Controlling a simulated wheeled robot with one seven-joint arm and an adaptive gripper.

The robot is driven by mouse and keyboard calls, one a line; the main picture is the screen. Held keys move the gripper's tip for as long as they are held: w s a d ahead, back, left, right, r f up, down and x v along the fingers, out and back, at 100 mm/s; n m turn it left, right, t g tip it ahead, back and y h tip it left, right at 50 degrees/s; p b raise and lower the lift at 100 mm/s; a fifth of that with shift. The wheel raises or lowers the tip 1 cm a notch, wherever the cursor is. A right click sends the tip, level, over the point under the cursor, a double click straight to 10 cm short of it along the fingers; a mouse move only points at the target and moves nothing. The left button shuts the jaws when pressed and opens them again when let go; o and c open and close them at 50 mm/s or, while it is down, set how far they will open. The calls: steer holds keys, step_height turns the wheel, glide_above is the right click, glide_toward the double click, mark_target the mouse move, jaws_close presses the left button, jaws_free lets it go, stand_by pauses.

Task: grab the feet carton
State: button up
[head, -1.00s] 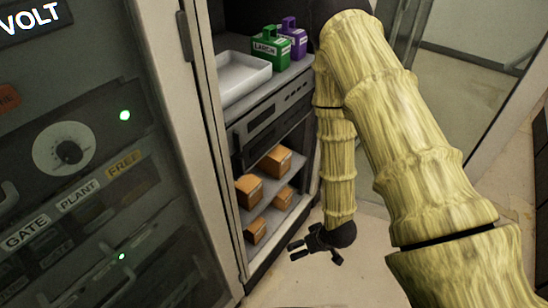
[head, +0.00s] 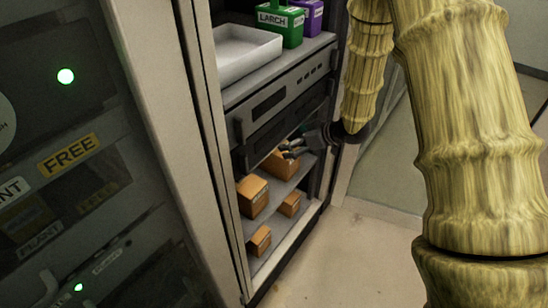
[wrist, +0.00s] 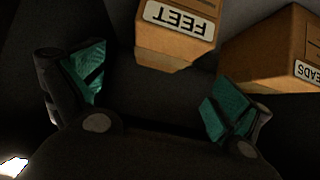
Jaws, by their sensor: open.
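The feet carton (wrist: 175,38) is a brown box with a white FEET label, upside down in the wrist view at the top middle. My gripper (wrist: 157,95) is open and empty, its teal-padded fingers wide apart. The carton lies ahead of the fingers, roughly in line with the gap between them and apart from both. In the head view my gripper (head: 293,148) is inside the rack beside the upper right carton (head: 284,167), which appears to be the feet carton; its label is unreadable there and the fingers partly cover it.
Another carton (wrist: 270,50), its label ending in EADS, stands close by. In the head view other cartons stand at the upper left (head: 252,197) and on the lower shelf (head: 260,240). A rack unit (head: 280,100) is above. A white tray (head: 245,52) and green box (head: 280,24) stand on top.

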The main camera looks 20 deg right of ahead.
mark_target(277, 145)
steer(key=x, duration=0.3)
steer(key=shift+f, duration=0.25)
steer(key=shift+a+b+x, duration=0.2)
steer(key=shift+b+x, duration=0.65)
steer(key=shift+x, duration=2)
steer(key=shift+s+r, duration=0.1)
steer(key=shift+r, duration=0.1)
steer(key=shift+c, duration=0.2)
steer(key=c, duration=1.7)
steer(key=shift+c, duration=0.6)
steer(key=shift+r, duration=0.2)
